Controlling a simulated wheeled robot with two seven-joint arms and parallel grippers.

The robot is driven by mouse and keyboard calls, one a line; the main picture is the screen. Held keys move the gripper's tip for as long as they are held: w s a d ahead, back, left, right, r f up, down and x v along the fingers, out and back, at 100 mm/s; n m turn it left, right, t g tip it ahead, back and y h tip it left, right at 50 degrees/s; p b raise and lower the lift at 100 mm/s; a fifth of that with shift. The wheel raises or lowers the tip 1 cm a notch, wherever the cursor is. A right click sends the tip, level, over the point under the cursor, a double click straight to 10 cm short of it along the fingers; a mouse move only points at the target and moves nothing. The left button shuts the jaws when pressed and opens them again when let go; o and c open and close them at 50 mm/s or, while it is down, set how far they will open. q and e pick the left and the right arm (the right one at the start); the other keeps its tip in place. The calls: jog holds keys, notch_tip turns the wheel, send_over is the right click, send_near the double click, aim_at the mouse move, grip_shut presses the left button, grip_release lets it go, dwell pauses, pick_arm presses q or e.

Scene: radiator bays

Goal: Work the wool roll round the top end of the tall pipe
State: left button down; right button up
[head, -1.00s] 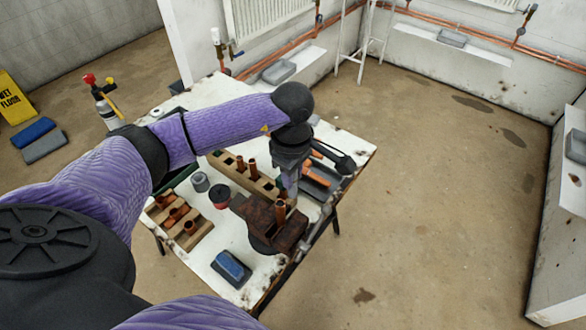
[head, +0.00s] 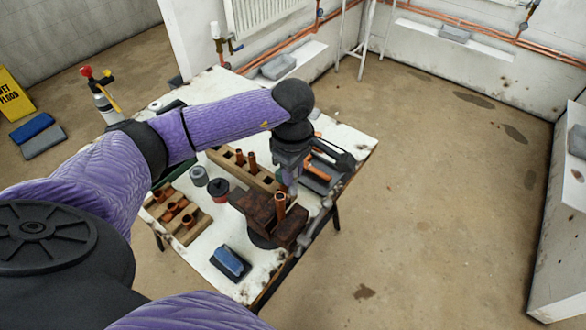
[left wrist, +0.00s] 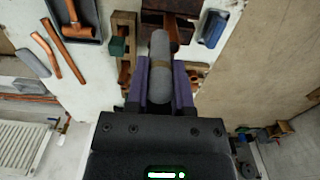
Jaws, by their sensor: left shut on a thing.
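The tall copper pipe (head: 280,204) stands upright in the dark, rusty vice (head: 253,210) at the near side of the worktable. My left gripper (head: 291,184) is right beside the pipe's top end, pointing down. In the left wrist view my left gripper (left wrist: 160,88) is shut on the grey wool roll (left wrist: 159,100), a cylinder with a brownish band. The roll's far end reaches towards the vice (left wrist: 182,5), and a copper pipe (left wrist: 175,33) shows partly behind it. I cannot tell whether roll and pipe touch. My right gripper is out of view.
Wooden blocks with short copper pipes (head: 178,214) lie on the table's left. A dark red-rimmed pot (head: 218,190), a grey cup (head: 198,176) and a blue sponge (head: 230,262) are near the vice. A grey tray with tools (head: 322,175) lies right. The floor on the right is clear.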

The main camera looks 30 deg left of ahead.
pick_arm(q)
jog(key=shift+f, duration=0.3)
jog(key=shift+r, duration=0.1)
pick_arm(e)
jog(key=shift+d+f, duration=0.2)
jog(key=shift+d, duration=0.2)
pick_arm(q)
jog(key=shift+f+b, duration=1.3)
jog(key=shift+f, duration=0.15)
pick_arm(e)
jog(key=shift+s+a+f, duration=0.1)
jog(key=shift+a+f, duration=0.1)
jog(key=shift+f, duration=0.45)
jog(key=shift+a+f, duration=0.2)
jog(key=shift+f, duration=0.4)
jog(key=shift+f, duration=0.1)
